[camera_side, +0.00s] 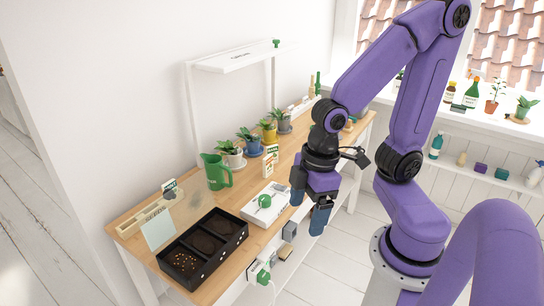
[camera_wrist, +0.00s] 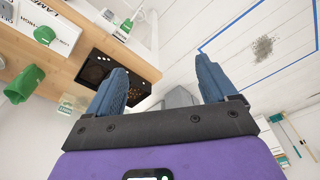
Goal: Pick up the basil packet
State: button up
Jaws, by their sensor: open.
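I cannot read which packet is basil. In the side view a small packet with a dark green top (camera_side: 169,186) stands at the left back of the desk. Two more small packets, a white and orange one (camera_side: 267,166) and a green and white one (camera_side: 273,151), stand near the plant pots. My gripper (camera_side: 309,208) hangs beyond the desk's front edge, right of the white box. Its blue fingers are apart with nothing between them. The wrist view also shows the open fingers (camera_wrist: 163,78), pointing past the desk toward the floor.
A green jug (camera_side: 216,172), a white box (camera_side: 250,211) with a green item on it, and a black tray (camera_side: 186,280) with dark compartments occupy the wooden desk (camera_side: 128,236). Several potted plants line the back under a white shelf frame (camera_side: 196,110). A windowsill (camera_side: 500,118) holds bottles and plants.

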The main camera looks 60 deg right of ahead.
jog(key=w+d+f+m+t+y, duration=0.1)
jog(key=w+f+m+t, duration=0.15)
jog(key=w, duration=0.45)
jog(key=w+d+f+m+t, duration=0.1)
jog(key=w+d+f+m, duration=0.15)
jog(key=w, duration=0.45)
jog(key=m+t+h, duration=0.8)
jog(key=m, duration=0.3)
send_near(272, 146)
jog(key=shift+x, duration=3.4)
jog(key=shift+g+x, duration=0.25)
jog(key=shift+x, duration=0.65)
